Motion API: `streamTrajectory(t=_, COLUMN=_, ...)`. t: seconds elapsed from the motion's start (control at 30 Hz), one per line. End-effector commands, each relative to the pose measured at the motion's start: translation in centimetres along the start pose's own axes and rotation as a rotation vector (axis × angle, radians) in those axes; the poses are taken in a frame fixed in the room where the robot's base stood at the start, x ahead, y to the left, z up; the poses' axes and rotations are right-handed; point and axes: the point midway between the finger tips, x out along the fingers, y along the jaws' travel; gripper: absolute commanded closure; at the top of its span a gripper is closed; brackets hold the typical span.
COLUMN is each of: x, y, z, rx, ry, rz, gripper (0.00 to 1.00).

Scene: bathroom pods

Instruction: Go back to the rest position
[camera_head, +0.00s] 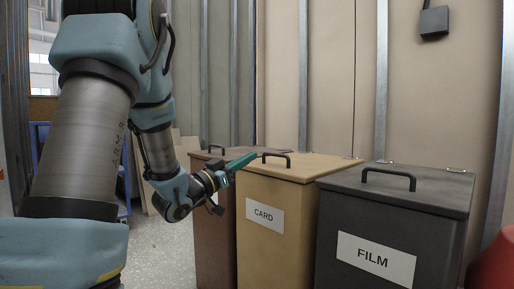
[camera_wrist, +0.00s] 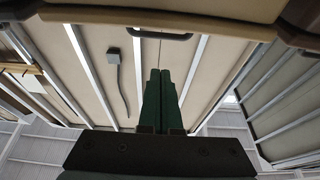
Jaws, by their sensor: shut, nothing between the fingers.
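My gripper (camera_head: 248,158) is at the end of my arm, which bends down from the upper left in the head view. Its green fingers point right, in front of the lid edge of the tan bin marked CARD (camera_head: 282,205). I cannot tell whether they touch the bin. In the wrist view my gripper's two green fingers (camera_wrist: 160,73) lie side by side, shut with nothing between them. A dark lid handle (camera_wrist: 157,36) shows beyond the fingertips in that view.
A dark grey bin marked FILM (camera_head: 395,230) stands at the right. A brown bin (camera_head: 212,235) stands left of the CARD bin, partly hidden by my arm. All lids look closed. A red object (camera_head: 495,262) is at the lower right. Speckled floor (camera_head: 162,250) shows clear at left.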

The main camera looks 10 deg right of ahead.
Motion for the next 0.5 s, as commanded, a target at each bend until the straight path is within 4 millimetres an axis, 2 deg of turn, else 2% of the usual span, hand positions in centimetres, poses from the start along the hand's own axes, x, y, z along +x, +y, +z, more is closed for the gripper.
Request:
streamTrajectory(t=0.17, x=-1.2, y=-0.1, z=0.2, rx=0.003, ry=-0.009, rz=-0.01, gripper=1.0)
streamTrajectory(t=0.27, x=-1.4, y=-1.2, z=0.6, rx=0.02, ry=-0.066, rz=-0.065, gripper=1.0)
streamTrajectory(t=0.37, x=-2.1, y=-3.4, z=1.5, rx=0.045, ry=-0.193, rz=-0.182, gripper=1.0)
streamTrajectory(t=0.5, x=-5.2, y=-7.1, z=3.3, rx=0.057, ry=-0.443, rz=-0.4, gripper=1.0)
